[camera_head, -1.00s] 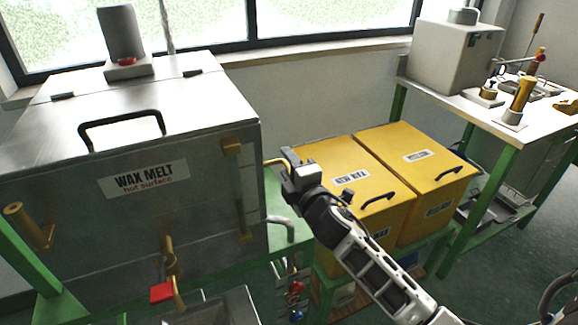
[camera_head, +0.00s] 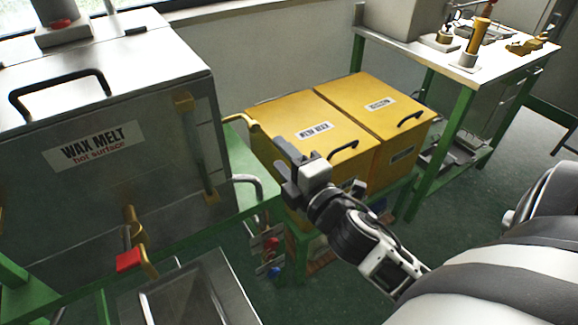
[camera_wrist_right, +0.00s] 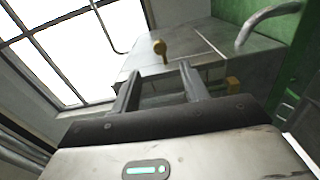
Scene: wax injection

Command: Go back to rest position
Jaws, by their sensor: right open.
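My right gripper (camera_head: 290,170) is in front of the yellow bins, with its arm coming in from the lower right. In the right wrist view its two fingers (camera_wrist_right: 160,88) stand apart with nothing between them. The left yellow bin (camera_head: 262,118) is partly hidden behind the gripper. The right yellow bin (camera_head: 405,103) stands beside it. Both lids are closed and have black handles. My left gripper does not show in either view.
A steel wax melt tank (camera_head: 160,150) with a red-handled tap (camera_head: 130,260) stands at left, a metal tray (camera_head: 200,295) below it. A green-legged workbench (camera_head: 500,62) with tools stands at back right. Green floor (camera_head: 470,200) is open at right.

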